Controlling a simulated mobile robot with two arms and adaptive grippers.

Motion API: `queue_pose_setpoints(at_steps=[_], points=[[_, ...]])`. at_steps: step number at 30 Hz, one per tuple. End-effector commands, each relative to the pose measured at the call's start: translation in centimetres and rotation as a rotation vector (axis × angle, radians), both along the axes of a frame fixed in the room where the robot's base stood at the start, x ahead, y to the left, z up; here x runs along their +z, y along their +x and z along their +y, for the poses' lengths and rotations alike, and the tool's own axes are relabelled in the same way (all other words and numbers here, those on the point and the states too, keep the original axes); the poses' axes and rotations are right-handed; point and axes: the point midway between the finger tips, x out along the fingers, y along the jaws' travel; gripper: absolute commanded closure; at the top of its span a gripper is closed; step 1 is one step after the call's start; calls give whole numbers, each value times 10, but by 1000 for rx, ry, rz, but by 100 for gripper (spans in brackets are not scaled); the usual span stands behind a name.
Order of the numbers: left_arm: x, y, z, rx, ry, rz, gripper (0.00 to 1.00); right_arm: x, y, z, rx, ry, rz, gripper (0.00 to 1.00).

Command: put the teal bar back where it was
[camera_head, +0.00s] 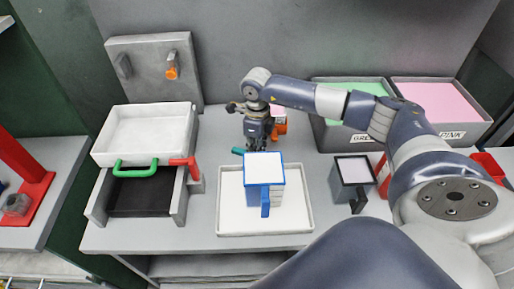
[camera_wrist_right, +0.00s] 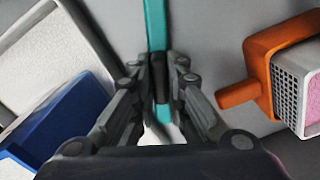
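The teal bar (camera_wrist_right: 155,25) runs up the right wrist view, with a dark section in its middle and teal again below. In the head view only a short teal end (camera_head: 238,151) shows left of my gripper; the rest is hidden. My right gripper (camera_head: 258,146) points down behind the blue box. In the right wrist view its two fingers (camera_wrist_right: 159,75) close in on the bar's dark section from both sides. I cannot tell whether the bar touches the table. My left gripper is in neither view.
A blue box (camera_head: 265,170) with a handle stands on a white tray (camera_head: 228,210). An orange box (camera_wrist_right: 262,65) stands close beside the gripper. A dark box (camera_head: 355,170) stands right. A drawer unit (camera_head: 185,205), wall panel (camera_head: 148,75) and grey bin (camera_head: 338,136) surround the work area.

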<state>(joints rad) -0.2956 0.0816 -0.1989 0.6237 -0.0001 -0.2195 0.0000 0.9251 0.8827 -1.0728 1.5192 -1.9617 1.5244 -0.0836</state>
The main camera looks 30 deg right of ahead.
Motion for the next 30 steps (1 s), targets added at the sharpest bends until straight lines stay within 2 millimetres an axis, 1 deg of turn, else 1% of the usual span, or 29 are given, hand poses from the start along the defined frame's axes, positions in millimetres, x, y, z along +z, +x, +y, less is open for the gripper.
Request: queue_pose_setpoints(at_steps=[1,2,6,11,14,16,20,27,30], points=[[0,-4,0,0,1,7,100,0,0,0,0,-1,1,73],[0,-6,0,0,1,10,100,0,0,0,0,-1,1,67],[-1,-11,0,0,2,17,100,0,0,0,0,-1,1,67],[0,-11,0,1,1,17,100,0,0,0,0,-1,1,67],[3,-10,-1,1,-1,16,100,4,0,0,0,0,0,67],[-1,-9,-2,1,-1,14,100,8,1,0,1,0,-4,67],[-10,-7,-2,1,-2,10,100,31,1,0,2,1,-6,67],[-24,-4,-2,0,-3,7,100,84,2,0,1,1,-6,67],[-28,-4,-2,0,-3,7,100,101,1,0,1,0,-4,67]])
